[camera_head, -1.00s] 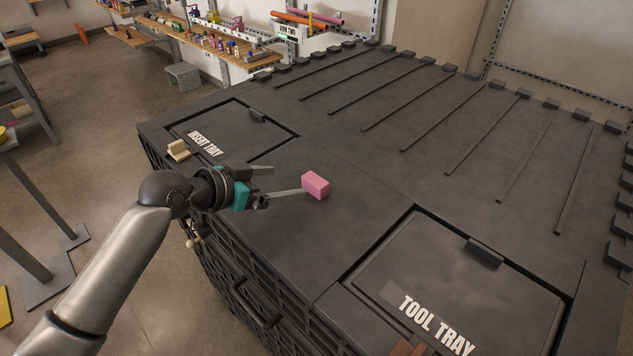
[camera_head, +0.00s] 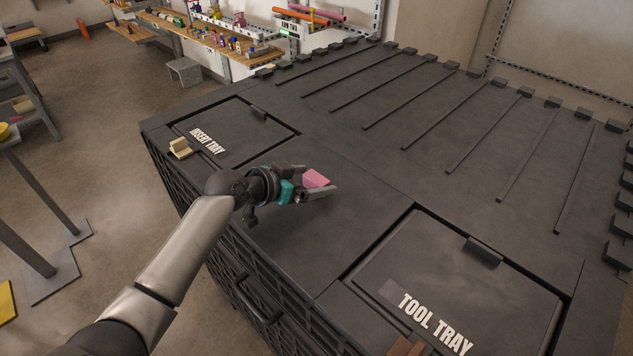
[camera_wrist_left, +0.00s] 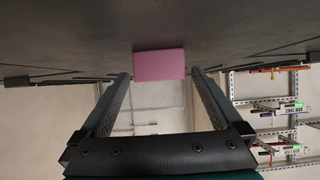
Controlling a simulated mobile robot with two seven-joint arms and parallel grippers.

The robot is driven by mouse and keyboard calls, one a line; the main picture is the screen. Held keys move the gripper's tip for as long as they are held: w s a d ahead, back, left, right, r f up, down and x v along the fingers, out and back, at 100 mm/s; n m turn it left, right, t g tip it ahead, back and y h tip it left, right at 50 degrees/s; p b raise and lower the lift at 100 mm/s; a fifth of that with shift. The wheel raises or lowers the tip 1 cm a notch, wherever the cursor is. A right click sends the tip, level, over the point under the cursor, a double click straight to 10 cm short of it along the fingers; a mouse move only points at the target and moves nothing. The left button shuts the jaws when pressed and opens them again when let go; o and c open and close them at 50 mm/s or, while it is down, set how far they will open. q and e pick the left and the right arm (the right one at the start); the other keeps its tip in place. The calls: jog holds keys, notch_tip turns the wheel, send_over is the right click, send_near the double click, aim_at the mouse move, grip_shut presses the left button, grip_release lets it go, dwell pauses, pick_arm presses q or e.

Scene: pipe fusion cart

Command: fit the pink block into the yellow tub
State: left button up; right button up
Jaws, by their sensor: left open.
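The pink block (camera_head: 315,179) sits on the dark cart top (camera_head: 290,225), between the insert tray lid and the tool tray lid. My left gripper (camera_head: 319,182) is open, with one finger on either side of the block in the head view. In the left wrist view the pink block (camera_wrist_left: 159,65) shows between the tips of the open fingers, with a gap on each side. I cannot make out a yellow tub for certain; a yellow round thing (camera_head: 4,131) is cut off at the left edge. My right gripper is not in view.
The insert tray lid (camera_head: 243,120) has a beige block (camera_head: 180,148) at its near-left corner. The tool tray lid (camera_head: 480,270) lies at the front right. Raised ribs cross the far cart top. A wooden workbench (camera_head: 215,40) with small items stands behind.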

pick_arm(q)
jog(key=shift+w+d, duration=0.1)
jog(key=shift+w, duration=0.05)
jog(key=shift+c, duration=0.2)
jog(key=c, duration=1.2)
jog(key=shift+c, duration=0.9)
jog(key=shift+r, duration=0.1)
